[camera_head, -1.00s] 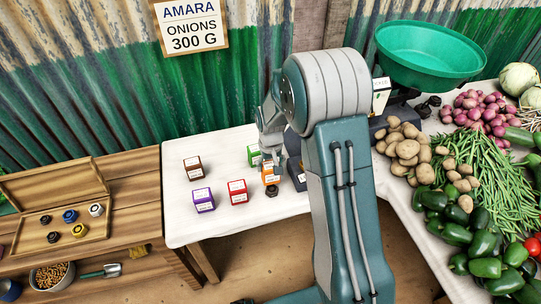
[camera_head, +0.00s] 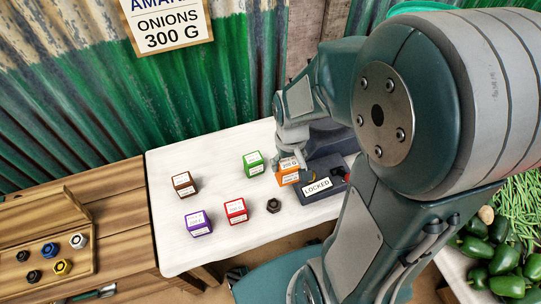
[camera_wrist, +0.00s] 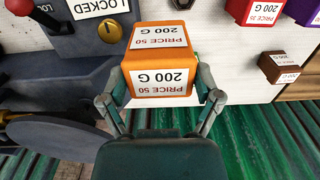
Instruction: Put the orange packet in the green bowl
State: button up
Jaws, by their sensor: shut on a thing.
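The orange packet (camera_head: 287,178) is a small box with white labels reading 200 G and PRICE 50. It also shows in the wrist view (camera_wrist: 160,45). My gripper (camera_wrist: 161,98) has one finger on each side of the packet and is shut on it. In the head view my gripper (camera_head: 291,155) reaches down to the packet over the white table, beside the scale base. Whether the packet touches the table cannot be told. The green bowl (camera_head: 420,6) shows only as a sliver of rim at the top edge of the head view; my arm hides the area below it.
Green (camera_head: 253,163), red (camera_head: 236,210), purple (camera_head: 198,223) and brown (camera_head: 184,183) packets stand on the white table (camera_head: 225,250). A black weight (camera_head: 273,205) lies near the scale base (camera_head: 325,170), marked LOCKED. Green peppers (camera_head: 475,250) lie at right.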

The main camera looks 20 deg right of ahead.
jog(key=shift+w+d+f, duration=0.4)
jog(key=shift+w+f, duration=1.7)
jog(key=shift+w+d+f, duration=0.35)
jog(key=shift+w+f, duration=1.75)
jog(key=shift+w, duration=0.05)
jog(key=shift+w+d+f, duration=0.4)
jog(key=shift+w+f, duration=1.7)
jog(key=o, duration=1.1)
jog(key=shift+f, duration=0.1)
jog(key=shift+c, duration=0.2)
